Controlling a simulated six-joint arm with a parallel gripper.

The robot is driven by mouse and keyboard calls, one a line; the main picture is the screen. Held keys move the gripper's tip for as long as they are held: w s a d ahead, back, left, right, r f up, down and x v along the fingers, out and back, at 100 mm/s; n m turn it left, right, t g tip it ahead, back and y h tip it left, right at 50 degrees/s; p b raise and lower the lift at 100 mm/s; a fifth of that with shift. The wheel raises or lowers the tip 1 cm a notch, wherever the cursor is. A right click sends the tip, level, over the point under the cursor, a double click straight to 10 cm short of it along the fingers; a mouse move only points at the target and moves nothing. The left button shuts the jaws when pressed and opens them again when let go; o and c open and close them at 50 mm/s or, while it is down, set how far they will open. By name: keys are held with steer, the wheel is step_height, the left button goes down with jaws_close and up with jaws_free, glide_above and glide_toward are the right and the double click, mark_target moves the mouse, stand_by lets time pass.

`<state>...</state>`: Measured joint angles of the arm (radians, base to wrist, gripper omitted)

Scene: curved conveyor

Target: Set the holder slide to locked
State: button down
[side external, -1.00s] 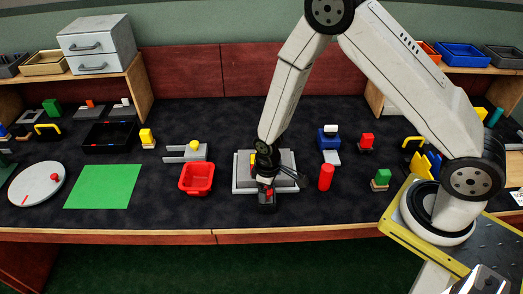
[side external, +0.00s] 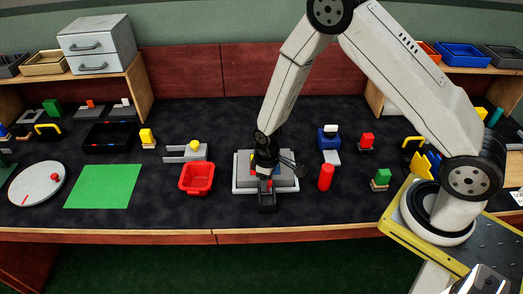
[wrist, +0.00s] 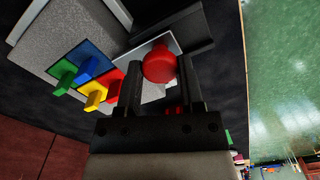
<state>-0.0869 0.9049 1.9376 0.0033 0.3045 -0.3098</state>
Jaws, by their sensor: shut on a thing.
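A grey holder block (side external: 284,180) stands on a pale base at the middle front of the bench. In the wrist view the holder (wrist: 58,32) carries green, blue, yellow and red pegs on a coloured panel. Beside the panel is a pale slide plate (wrist: 153,92) with a round red knob (wrist: 159,64). My gripper (wrist: 160,78) is shut on the red knob, with one finger on each side. In the side view my gripper (side external: 266,175) is over the holder's front part and hides much of it. I cannot read any lock mark.
A black bracket (side external: 267,203) projects at the holder's front. A red bin (side external: 196,180) stands to the left and a red cylinder (side external: 326,177) to the right. A green mat (side external: 103,187) lies farther left. Bare bench lies between them.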

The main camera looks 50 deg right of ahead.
steer(key=shift+w+d, duration=0.15)
steer(key=shift+d, duration=0.05)
steer(key=shift+c, duration=1.1)
jaws_free()
steer(key=shift+r, duration=0.1)
steer(key=shift+r, duration=3.85)
steer(key=shift+s+d+r, duration=0.1)
steer(key=shift+s+r, duration=0.15)
steer(key=shift+r, duration=0.3)
steer(key=s+d+r+m+t, duration=0.2)
steer(key=s+d+r+m, duration=0.1)
steer(key=s+r, duration=0.7)
steer(key=shift+s+r+m+t, duration=0.35)
steer(key=shift+s+m, duration=0.15)
steer(key=shift+m, duration=0.3)
